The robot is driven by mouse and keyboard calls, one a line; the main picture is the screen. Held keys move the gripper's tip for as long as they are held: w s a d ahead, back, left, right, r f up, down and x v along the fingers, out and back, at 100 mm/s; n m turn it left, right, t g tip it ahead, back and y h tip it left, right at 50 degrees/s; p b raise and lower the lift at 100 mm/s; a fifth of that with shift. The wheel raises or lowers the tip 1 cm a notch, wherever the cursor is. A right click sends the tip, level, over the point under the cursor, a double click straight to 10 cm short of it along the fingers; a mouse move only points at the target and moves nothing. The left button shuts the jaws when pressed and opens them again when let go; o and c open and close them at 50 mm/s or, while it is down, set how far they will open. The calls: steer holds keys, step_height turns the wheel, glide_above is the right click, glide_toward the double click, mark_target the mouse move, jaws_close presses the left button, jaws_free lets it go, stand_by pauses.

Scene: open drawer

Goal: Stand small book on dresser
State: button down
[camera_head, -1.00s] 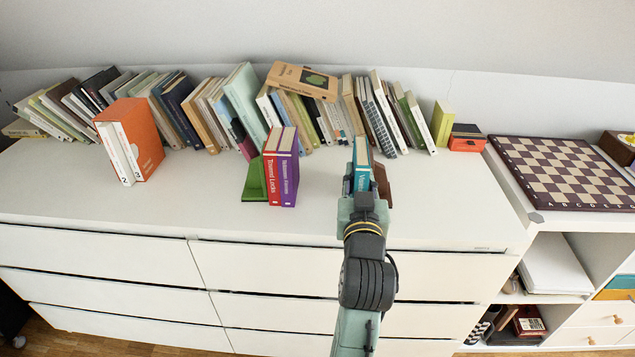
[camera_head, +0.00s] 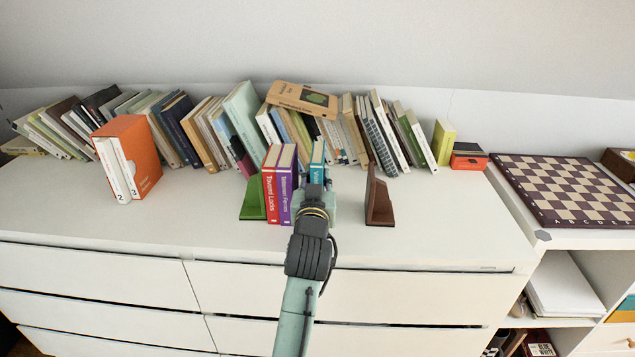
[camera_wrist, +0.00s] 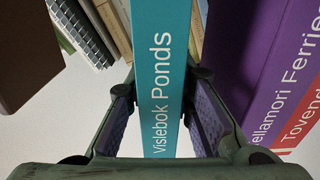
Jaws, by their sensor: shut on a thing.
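The small teal book (camera_head: 317,168) stands upright in my gripper (camera_head: 316,190), just right of the purple book. In the wrist view its spine (camera_wrist: 160,75) reads "Vislebok Ponds", and my gripper (camera_wrist: 160,120) is shut on it with a pad at each side. The purple book (camera_head: 286,187) and the red book (camera_head: 269,188) stand side by side on the white dresser (camera_head: 420,215), with a green bookend (camera_head: 252,200) at their left. A brown bookend (camera_head: 379,198) stands apart to the right of the teal book. The book's lower part is hidden in the head view, so contact with the dresser cannot be told.
A long row of leaning books (camera_head: 205,125) lines the back of the dresser. An orange slipcase (camera_head: 140,150) stands at the left and a chessboard (camera_head: 570,190) lies at the right. The dresser top right of the brown bookend is clear.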

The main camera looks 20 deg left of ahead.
steer(key=shift+f, duration=0.8)
steer(key=shift+f, duration=0.25)
steer(key=c, duration=1.4)
jaws_free()
steer(key=shift+r, duration=0.15)
